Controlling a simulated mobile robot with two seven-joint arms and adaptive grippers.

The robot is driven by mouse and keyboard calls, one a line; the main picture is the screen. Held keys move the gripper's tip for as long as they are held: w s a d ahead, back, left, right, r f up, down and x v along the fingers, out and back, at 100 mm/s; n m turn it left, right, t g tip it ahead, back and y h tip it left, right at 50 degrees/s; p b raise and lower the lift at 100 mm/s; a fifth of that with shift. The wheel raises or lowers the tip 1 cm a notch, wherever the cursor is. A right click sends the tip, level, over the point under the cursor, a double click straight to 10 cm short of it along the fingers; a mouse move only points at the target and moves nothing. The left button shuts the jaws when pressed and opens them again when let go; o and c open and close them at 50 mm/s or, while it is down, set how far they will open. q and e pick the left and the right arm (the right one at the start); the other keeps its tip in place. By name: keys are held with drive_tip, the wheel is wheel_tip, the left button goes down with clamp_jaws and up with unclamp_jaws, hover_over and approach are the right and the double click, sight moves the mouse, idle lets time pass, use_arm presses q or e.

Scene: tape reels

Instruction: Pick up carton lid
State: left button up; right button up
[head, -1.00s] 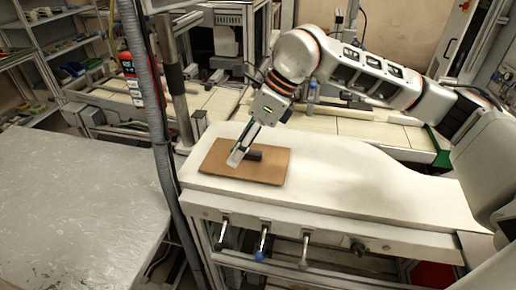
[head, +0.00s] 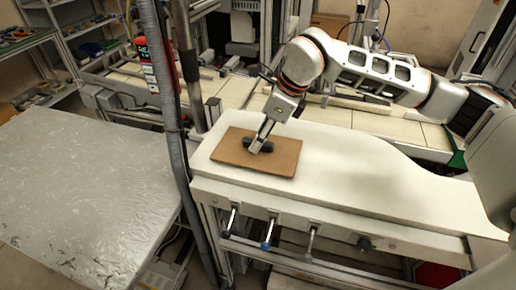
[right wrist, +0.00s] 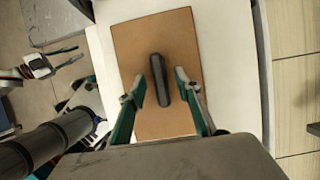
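The carton lid (head: 232,151) is a flat brown rectangle with a short dark handle on top. It lies flat on the white bench top in the head view. In the right wrist view the lid (right wrist: 140,38) fills the middle, with its dark handle (right wrist: 160,80) upright in the picture. My right gripper (head: 257,149) is at the handle; in the wrist view its two fingers (right wrist: 161,92) are open, one either side of the handle, with gaps visible. What looks like my left gripper (right wrist: 62,57) shows small at the left of the wrist view; its opening is unclear.
The white bench (head: 370,172) has clear room right of the lid. Several levers (head: 270,232) line its front edge. A grey table (head: 85,190) stands at left, beside a vertical pole and hose (head: 168,95). A tiled conveyor (head: 385,122) runs behind.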

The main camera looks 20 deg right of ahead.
clamp_jaws()
drive_tip(key=shift+r, duration=0.15)
